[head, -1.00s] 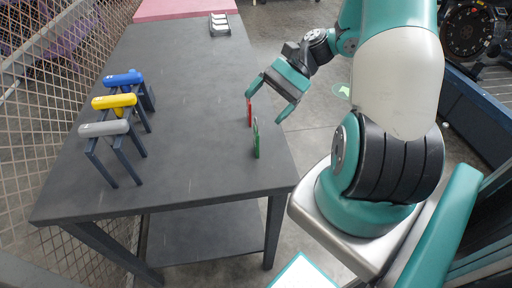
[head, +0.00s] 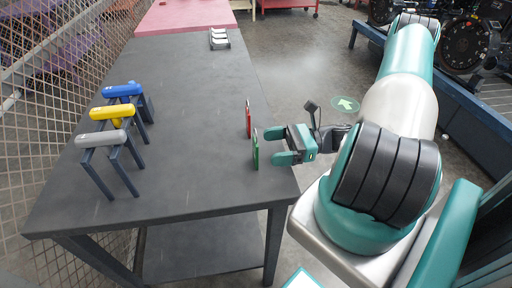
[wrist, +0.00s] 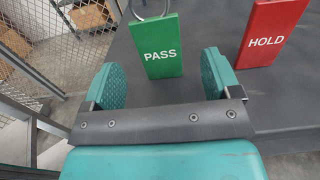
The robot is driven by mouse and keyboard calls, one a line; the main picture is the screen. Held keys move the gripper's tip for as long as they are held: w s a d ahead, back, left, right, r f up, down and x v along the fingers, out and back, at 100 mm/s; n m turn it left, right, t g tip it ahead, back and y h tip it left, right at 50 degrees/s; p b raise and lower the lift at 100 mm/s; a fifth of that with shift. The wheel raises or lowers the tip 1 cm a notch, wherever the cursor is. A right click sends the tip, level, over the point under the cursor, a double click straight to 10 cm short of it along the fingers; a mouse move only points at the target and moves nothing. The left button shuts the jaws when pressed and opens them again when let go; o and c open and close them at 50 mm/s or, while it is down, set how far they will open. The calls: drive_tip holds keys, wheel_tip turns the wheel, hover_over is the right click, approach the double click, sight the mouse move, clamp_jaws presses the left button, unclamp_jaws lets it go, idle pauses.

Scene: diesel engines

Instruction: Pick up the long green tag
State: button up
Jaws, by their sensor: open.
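The long green tag (head: 255,150) stands upright near the right edge of the dark table. In the wrist view the green tag (wrist: 158,50) reads "PASS" and has a metal ring at its top. My gripper (head: 268,147) is open and level with the tag, just to its right in the head view. In the wrist view the tag lies ahead of my open fingers (wrist: 162,80), roughly centred between them and not gripped. A red tag (head: 248,119) stands behind the green one; in the wrist view this red tag (wrist: 268,30) reads "HOLD" and is right of my right finger.
The dark table (head: 190,150) is mostly clear in the middle. A small rack with white pieces (head: 219,39) stands at the back. A mesh fence (head: 50,90) runs along the left.

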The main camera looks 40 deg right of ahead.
sight(255, 148)
drive_tip(key=p+x, duration=0.1)
drive_tip(key=x, duration=0.5)
drive_tip(key=shift+a+r+p, duration=0.1)
drive_tip(key=shift+p, duration=0.3)
drive_tip(key=shift+w+a, duration=0.25)
drive_tip(key=shift+a, duration=0.1)
drive_tip(key=c, duration=1)
